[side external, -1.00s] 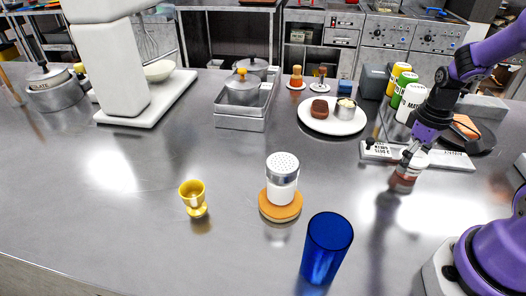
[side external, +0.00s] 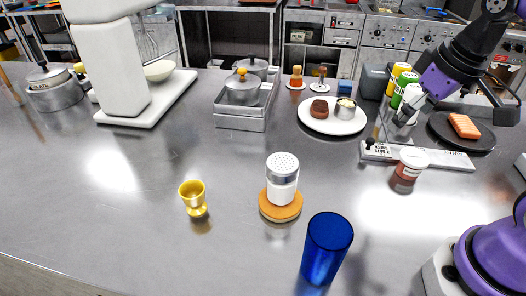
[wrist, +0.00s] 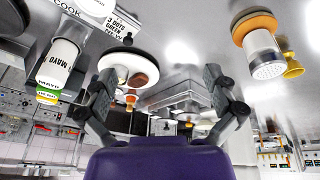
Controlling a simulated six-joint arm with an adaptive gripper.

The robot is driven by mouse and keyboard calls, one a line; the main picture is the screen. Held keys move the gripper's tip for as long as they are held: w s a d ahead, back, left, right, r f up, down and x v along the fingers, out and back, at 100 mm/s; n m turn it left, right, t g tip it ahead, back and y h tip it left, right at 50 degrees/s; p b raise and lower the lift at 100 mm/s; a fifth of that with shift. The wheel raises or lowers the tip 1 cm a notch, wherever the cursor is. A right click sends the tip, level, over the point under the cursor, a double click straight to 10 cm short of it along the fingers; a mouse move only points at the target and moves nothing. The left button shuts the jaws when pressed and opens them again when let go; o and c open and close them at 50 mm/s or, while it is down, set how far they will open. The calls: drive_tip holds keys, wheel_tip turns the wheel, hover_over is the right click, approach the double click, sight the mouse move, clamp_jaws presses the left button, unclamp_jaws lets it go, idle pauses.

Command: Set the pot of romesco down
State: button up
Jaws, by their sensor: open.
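The pot of romesco (side external: 408,172), a small jar with a white lid and red contents, stands upright on the steel counter in the side view. It is just in front of the right half of the long label strip (side external: 440,160). My gripper (side external: 405,114) is open and empty, above and behind the pot, clear of it and close to the white bottle. In the wrist view my gripper (wrist: 160,105) shows its two fingers spread wide with nothing between them. I cannot clearly pick out the pot there.
A white plate (side external: 318,127) with food and a small cup is left of the strip. Sauce bottles (side external: 402,84) stand behind it, and a dark plate (side external: 475,143) lies right. A shaker (side external: 282,172), gold cup (side external: 194,196) and blue tumbler (side external: 326,246) stand in front.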

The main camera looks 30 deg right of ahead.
sight(414, 157)
drive_tip(key=a, duration=0.1)
drive_tip(key=s+a+t, duration=0.1)
drive_tip(key=a, duration=0.1)
drive_tip(key=a+t, duration=0.1)
drive_tip(key=shift+s+a+r+y, duration=0.2)
drive_tip(key=shift+s+a+y, duration=0.1)
drive_tip(key=shift+a+y, duration=0.1)
drive_tip(key=shift+d, duration=0.1)
